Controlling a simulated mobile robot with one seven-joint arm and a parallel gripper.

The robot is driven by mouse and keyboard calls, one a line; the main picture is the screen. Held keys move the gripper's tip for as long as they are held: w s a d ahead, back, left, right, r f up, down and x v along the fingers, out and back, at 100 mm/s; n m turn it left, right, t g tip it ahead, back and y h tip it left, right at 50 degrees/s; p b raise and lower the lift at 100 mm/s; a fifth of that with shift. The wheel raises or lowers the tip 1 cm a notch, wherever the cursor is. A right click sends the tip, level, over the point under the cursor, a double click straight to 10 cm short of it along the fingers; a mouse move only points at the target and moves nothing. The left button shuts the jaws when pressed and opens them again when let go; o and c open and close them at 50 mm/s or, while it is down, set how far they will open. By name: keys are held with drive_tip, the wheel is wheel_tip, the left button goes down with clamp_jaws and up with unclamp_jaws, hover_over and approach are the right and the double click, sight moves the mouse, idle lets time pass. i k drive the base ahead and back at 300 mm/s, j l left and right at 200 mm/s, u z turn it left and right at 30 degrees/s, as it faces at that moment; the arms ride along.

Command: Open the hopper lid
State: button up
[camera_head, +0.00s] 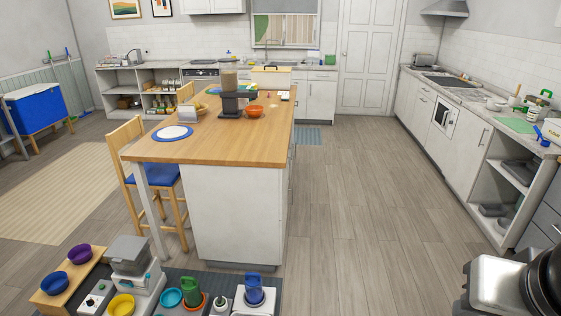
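A pet feeder (140,288) with a white body stands on the low surface at the bottom left. A grey hopper (129,263) sits on its top. The hopper's grey lid (129,246) appears to lie down over it, but the picture is too small to show any gap, hinge or handle. A yellow bowl (121,304) is at the feeder's front, cut off by the lower edge of the picture. My gripper is not in view. A white and black part at the bottom right looks like a link of my arm, well away from the feeder.
A purple bowl (80,254) and a blue bowl (54,282) sit on a wooden stand left of the feeder. A teal bowl (171,297), green can (191,291) and blue container (253,290) stand right. The kitchen island (233,214) is behind; floor right is clear.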

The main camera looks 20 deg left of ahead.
sight(127, 247)
drive_tip(key=u, duration=2.05)
drive_tip(key=i+j+z, duration=0.1)
drive_tip(key=z, duration=0.3)
drive_tip(key=i+j+z, duration=0.1)
drive_tip(key=j+z, duration=0.25)
drive_tip(key=i+j+z, duration=0.1)
drive_tip(key=z, duration=0.3)
drive_tip(key=j+z, duration=0.5)
drive_tip(key=j, duration=0.6)
drive_tip(key=j+z, duration=0.25)
drive_tip(key=j, duration=1.65)
drive_tip(key=k+j, duration=0.15)
drive_tip(key=j, duration=1.35)
drive_tip(key=k+j+z, duration=0.1)
drive_tip(key=j, duration=0.65)
